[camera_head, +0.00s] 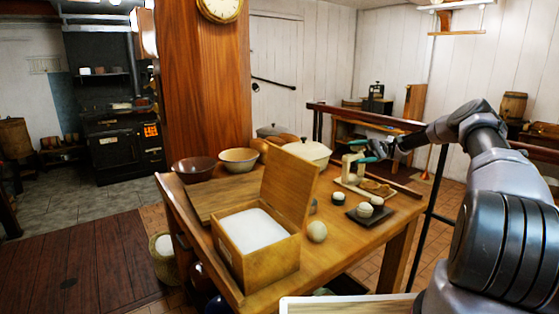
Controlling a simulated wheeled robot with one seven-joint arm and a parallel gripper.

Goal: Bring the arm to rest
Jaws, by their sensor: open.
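My arm reaches in from the right side of the head view. My gripper (364,153) is above the far right part of the wooden table (345,262). Its teal-tipped fingers are apart and nothing shows held between them. The gripper is small in the picture and overlaps a pale upright object (349,168) behind or beside it. I cannot tell whether they touch.
An open wooden box (285,264) with white contents stands at the table's front. A round ball (317,231), a dark square tray (371,217), two bowls (194,169) (239,160) and a lidded pot (308,151) are on the table. A wooden pillar (204,85) rises behind.

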